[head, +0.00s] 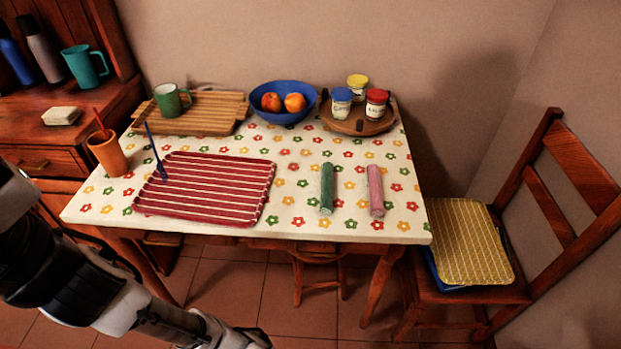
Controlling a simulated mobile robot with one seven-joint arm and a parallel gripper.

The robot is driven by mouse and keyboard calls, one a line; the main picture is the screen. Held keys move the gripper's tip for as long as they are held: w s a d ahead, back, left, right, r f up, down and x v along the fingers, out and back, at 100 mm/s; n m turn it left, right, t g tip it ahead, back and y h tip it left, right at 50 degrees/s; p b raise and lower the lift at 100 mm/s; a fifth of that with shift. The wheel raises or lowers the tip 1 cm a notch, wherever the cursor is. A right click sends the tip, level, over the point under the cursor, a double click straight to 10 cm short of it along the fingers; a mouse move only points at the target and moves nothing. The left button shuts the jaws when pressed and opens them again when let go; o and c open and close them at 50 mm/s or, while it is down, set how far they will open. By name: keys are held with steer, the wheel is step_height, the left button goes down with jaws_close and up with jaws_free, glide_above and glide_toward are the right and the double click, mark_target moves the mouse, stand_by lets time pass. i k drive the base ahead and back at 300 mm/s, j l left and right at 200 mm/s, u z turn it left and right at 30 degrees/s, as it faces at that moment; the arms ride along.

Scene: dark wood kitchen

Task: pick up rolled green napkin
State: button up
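The rolled green napkin (327,189) lies on the flower-patterned table (300,160), right of centre and near the front. It points roughly front to back. A rolled pink napkin (375,190) lies beside it on the right, with a small gap between them. Nothing covers the green roll. My arm comes in from the lower left, below and in front of the table, and runs out of the picture at the bottom edge. My gripper's fingers do not show, and the arm is well apart from the napkin.
A red striped tray (200,223) with a blue stick lies to the left. Behind are a cutting board (205,125) with a green mug, a blue bowl (284,117) of fruit, and a round board with several jars. A chair (585,190) stands at the right. The cloth around both rolls is clear.

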mark_target(326, 208)
steer(key=j+z, duration=1.2)
